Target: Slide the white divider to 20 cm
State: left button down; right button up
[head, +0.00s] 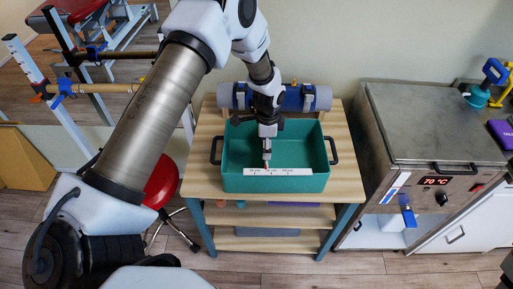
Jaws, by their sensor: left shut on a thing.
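A teal tray (310,182) with black side handles stands on the wooden trolley. A white scale strip (300,172) with small cm labels runs along its front wall; the labels are too small to read surely. My left gripper (267,157) points down into the tray, near its middle and close behind the strip. It is shut on the white divider, which is mostly hidden by the fingers and hard to tell apart from them. The gripper sits above the left-middle part of the strip. My right gripper is not in view.
A blue and grey roll (316,97) lies behind the tray on the wooden trolley (347,185). A steel heater cabinet (423,120) reading 70 °C stands to the right. A red stool (162,182) is at the left. The tray floor beside the gripper looks empty.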

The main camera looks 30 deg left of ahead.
pick_arm(q)
jog(key=w+d+b, duration=0.1)
jog(key=w+d, duration=0.2)
jog(key=d, duration=0.2)
jog(key=shift+w+d+f, duration=0.15)
jog(key=shift+w+d, duration=0.25)
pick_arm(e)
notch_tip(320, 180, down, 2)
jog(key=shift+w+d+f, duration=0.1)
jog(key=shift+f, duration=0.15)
pick_arm(q)
jog(key=shift+a, duration=0.1)
jog(key=shift+c, duration=2.3)
grip_release()
jog(key=shift+o, duration=1.1)
notch_tip(320, 180, up, 12)
jog(key=shift+w+f, duration=0.15)
jog(key=shift+w, duration=0.05)
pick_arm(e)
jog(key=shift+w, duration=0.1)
